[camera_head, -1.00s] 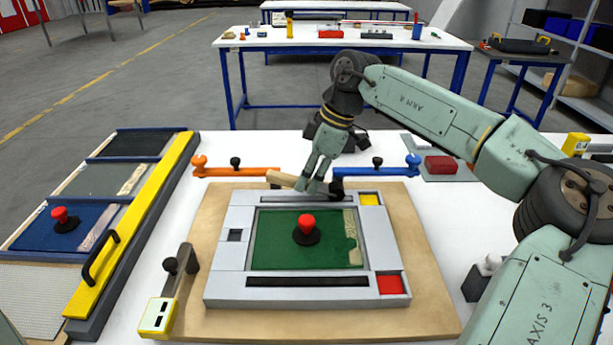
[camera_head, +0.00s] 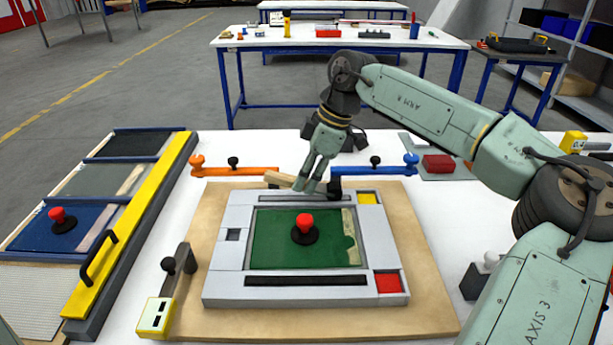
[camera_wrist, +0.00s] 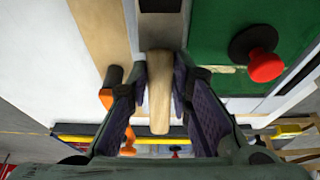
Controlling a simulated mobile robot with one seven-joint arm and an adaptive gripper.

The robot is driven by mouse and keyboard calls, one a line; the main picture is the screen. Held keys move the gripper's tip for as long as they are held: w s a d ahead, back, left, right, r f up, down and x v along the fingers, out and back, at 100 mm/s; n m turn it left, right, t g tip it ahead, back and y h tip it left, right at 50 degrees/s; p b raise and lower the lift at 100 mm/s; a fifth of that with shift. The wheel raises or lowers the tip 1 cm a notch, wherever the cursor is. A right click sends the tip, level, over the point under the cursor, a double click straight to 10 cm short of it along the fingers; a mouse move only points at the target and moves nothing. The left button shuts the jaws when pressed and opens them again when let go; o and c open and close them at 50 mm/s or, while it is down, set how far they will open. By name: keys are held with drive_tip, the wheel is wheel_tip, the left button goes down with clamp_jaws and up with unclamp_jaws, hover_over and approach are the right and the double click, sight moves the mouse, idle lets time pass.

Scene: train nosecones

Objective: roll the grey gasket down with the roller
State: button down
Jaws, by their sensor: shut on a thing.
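My gripper (camera_head: 309,183) is shut on the pale wooden handle (camera_head: 280,179) of the roller, at the far edge of the grey frame (camera_head: 222,262). In the wrist view the handle (camera_wrist: 160,92) lies between the two fingers, with a dark grey head (camera_wrist: 160,20) beyond it. The head is mostly hidden by the fingers in the head view; I cannot tell whether it touches the frame. A dark grey strip (camera_head: 285,199) lies in the frame's far slot, likely the gasket, partly close under the gripper. A black strip (camera_head: 306,281) lies in the near slot.
The frame sits on a wooden board (camera_head: 430,300) around a green panel (camera_head: 275,252) with a red knob (camera_head: 305,222). An orange clamp (camera_head: 240,172) and a blue clamp (camera_head: 385,170) flank the gripper. A yellow bar (camera_head: 135,220) stands left.

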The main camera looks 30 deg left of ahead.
idle(0.3)
drive_tip(key=shift+w+d, duration=0.1)
drive_tip(key=shift+d, duration=0.05)
drive_tip(key=shift+w+d+p, duration=0.3)
drive_tip(key=shift+w+d, duration=0.05)
drive_tip(key=shift+d, duration=0.2)
drive_tip(key=shift+w+d, duration=0.1)
drive_tip(key=shift+d, duration=0.1)
idle(0.4)
